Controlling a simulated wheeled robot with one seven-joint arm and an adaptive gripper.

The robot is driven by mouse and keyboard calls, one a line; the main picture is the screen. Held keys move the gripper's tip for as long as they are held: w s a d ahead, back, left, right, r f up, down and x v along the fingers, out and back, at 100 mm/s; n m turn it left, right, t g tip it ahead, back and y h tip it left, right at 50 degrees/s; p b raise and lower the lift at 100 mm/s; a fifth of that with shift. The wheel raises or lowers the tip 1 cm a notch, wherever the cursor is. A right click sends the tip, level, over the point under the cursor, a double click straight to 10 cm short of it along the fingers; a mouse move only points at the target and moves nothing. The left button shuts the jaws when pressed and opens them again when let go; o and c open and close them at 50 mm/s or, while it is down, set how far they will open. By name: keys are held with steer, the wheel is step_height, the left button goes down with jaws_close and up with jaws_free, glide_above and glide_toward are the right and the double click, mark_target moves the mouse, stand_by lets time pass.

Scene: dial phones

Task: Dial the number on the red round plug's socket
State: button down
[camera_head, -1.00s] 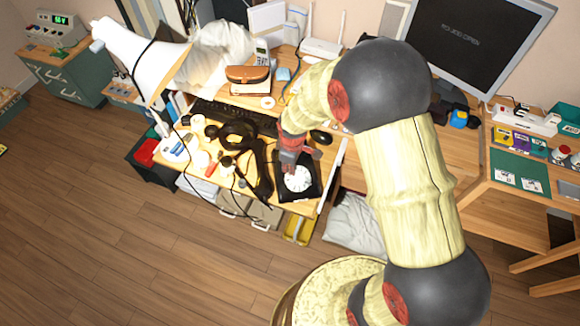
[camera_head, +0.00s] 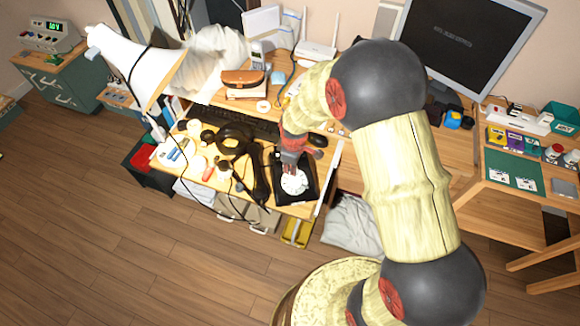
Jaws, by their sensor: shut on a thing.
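The black phone (camera_head: 308,187) with a white round dial (camera_head: 294,182) lies at the front right of the desk. My gripper (camera_head: 291,168) reaches down at the dial's upper edge and covers part of the phone. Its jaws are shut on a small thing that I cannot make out. A white power strip (camera_head: 528,121) with dark plugs stands on the right-hand table. A small red round thing (camera_head: 557,150) is near it, but I cannot tell whether it is a plug. No number is readable on any socket.
A black keyboard (camera_head: 236,122), a coiled black cable-like thing (camera_head: 238,140) and a mouse (camera_head: 317,140) crowd the desk near the phone. A white lamp (camera_head: 150,65) leans over its left side. A monitor (camera_head: 468,45) stands behind my arm. Wooden floor (camera_head: 150,260) is open in front.

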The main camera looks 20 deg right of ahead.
steer(key=shift+d, duration=0.45)
steer(key=shift+s+d, duration=0.15)
steer(key=shift+d, duration=0.35)
steer(key=shift+d+p, duration=0.1)
steer(key=shift+p, duration=0.2)
